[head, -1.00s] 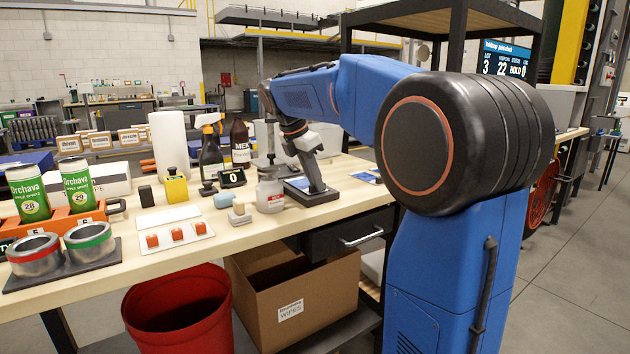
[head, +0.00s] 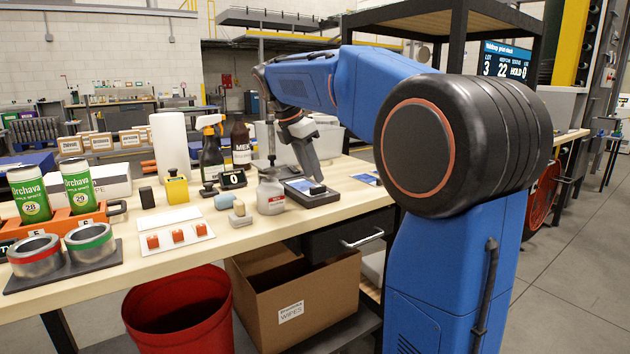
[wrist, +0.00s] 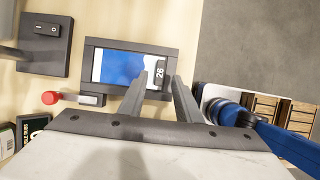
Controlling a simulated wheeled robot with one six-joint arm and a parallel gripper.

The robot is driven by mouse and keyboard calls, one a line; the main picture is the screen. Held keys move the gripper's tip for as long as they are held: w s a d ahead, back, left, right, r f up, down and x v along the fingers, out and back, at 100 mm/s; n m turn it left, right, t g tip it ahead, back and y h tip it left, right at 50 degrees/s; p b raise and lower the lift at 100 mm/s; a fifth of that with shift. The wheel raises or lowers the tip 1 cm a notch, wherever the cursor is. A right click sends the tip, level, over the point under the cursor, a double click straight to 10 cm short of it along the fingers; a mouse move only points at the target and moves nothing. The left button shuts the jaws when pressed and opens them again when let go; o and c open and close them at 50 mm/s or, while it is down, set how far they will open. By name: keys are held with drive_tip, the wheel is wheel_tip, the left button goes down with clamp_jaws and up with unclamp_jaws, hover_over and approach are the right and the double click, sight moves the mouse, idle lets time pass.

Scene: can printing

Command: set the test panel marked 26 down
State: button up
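The test panel marked 26 (wrist: 122,67) lies flat in a dark rectangular frame (wrist: 131,42) on the bench, its face blue and white. Its dark tab with the white number 26 (wrist: 160,73) is at the panel's right end in the wrist view. My gripper (wrist: 158,78) is open, its two fingers spread to either side of the tab with gaps showing. In the head view my gripper (head: 316,180) is just above the dark frame (head: 322,198), and the panel (head: 298,184) shows partly beside the fingers.
A red-knobbed lever (wrist: 50,98) and a dark switch block (wrist: 45,43) are close to the frame. Two cans (head: 78,186) stand in an orange rack at far left. The bench's front edge is near the frame.

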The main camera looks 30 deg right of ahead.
drive_tip(key=v, duration=0.8)
drive_tip(key=s+a+f+m+t+y, duration=0.1)
drive_tip(key=s+a+f+m, duration=0.2)
drive_tip(key=s+f+m, duration=0.3)
drive_tip(key=s+a+f+m+t+y, duration=0.2)
drive_tip(key=s+a+f+m, duration=0.2)
drive_tip(key=s+f, duration=1)
drive_tip(key=s+a+f+m+t+y, duration=0.1)
drive_tip(key=s+a+f+m, duration=0.3)
drive_tip(key=s+f+m, duration=0.4)
wheel_tip(320, 180, down, 3)
drive_tip(key=shift+s+a+f+t, duration=0.15)
drive_tip(key=shift+s+t, duration=0.15)
drive_tip(key=shift+s, duration=0.75)
